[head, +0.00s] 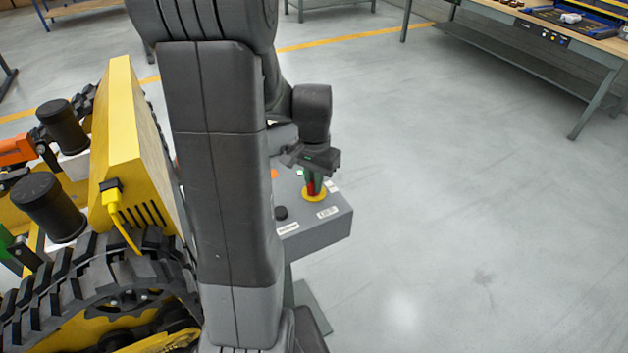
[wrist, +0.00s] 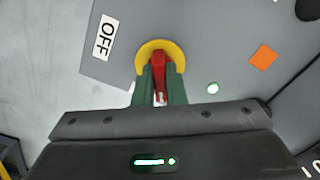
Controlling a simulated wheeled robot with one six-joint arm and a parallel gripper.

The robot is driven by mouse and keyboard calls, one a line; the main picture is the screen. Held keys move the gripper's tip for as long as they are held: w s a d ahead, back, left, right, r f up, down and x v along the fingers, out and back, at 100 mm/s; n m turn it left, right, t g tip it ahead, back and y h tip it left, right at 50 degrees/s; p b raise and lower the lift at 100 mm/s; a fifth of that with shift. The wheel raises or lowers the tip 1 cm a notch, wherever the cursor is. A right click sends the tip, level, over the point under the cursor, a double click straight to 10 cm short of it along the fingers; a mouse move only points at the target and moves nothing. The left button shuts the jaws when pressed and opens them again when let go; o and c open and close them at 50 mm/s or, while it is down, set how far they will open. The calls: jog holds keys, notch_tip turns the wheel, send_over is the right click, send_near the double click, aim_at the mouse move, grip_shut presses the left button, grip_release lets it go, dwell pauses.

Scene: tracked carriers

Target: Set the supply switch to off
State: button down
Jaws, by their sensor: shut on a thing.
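The supply switch (wrist: 158,65) is a red handle on a yellow round plate (wrist: 174,48), set in a grey control box (head: 322,228). In the head view the red switch (head: 311,188) shows just below my gripper (head: 316,180). In the wrist view the green fingers of my gripper (wrist: 159,82) lie on both sides of the red handle and are shut on it. A white OFF label (wrist: 106,38) is to the left of the yellow plate. The handle's lower part is partly hidden between the fingers.
An orange square (wrist: 264,55) and a small pale green light (wrist: 213,88) are on the panel. A yellow tracked machine (head: 128,150) stands close at the left. A workbench (head: 560,40) stands at the back right. The floor to the right is clear.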

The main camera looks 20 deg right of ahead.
jog(key=n, duration=0.5)
jog(key=shift+n, duration=0.3)
jog(key=n, duration=0.5)
jog(key=shift+n, duration=0.4)
jog(key=shift+r, duration=0.1)
jog(key=c, duration=1.5)
grip_release()
notch_tip(320, 180, up, 14)
jog(key=shift+f, duration=0.15)
